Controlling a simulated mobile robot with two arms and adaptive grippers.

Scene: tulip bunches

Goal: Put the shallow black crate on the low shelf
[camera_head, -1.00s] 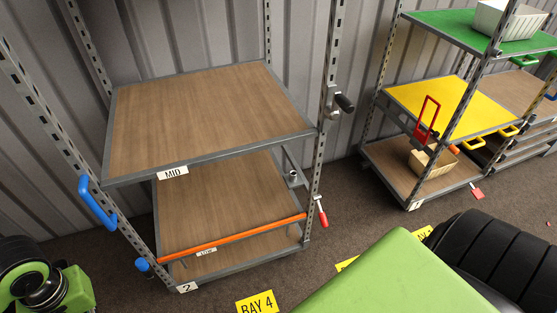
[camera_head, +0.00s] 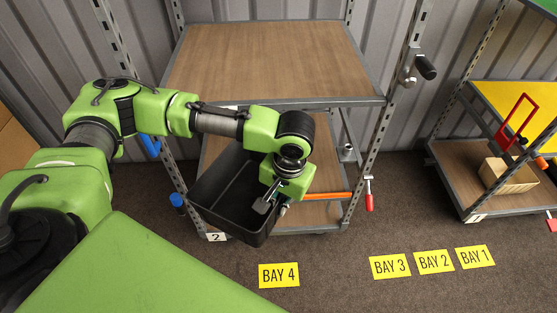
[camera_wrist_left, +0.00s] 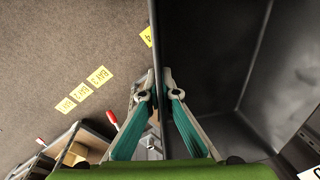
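The shallow black crate (camera_head: 226,222) hangs in front of the trolley, its open side up. My left gripper (camera_head: 266,207) is shut on the crate's right-hand wall. In the left wrist view the two fingers (camera_wrist_left: 158,88) straddle the crate's wall (camera_wrist_left: 157,45), with the dark inside on the right. My right gripper is out of view.
The mid shelf (camera_head: 270,60) above is empty. Trolley posts (camera_head: 366,150) flank the shelves, with a red handle (camera_head: 369,195) at right. The floor near the BAY 4 sign (camera_head: 279,275) is clear.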

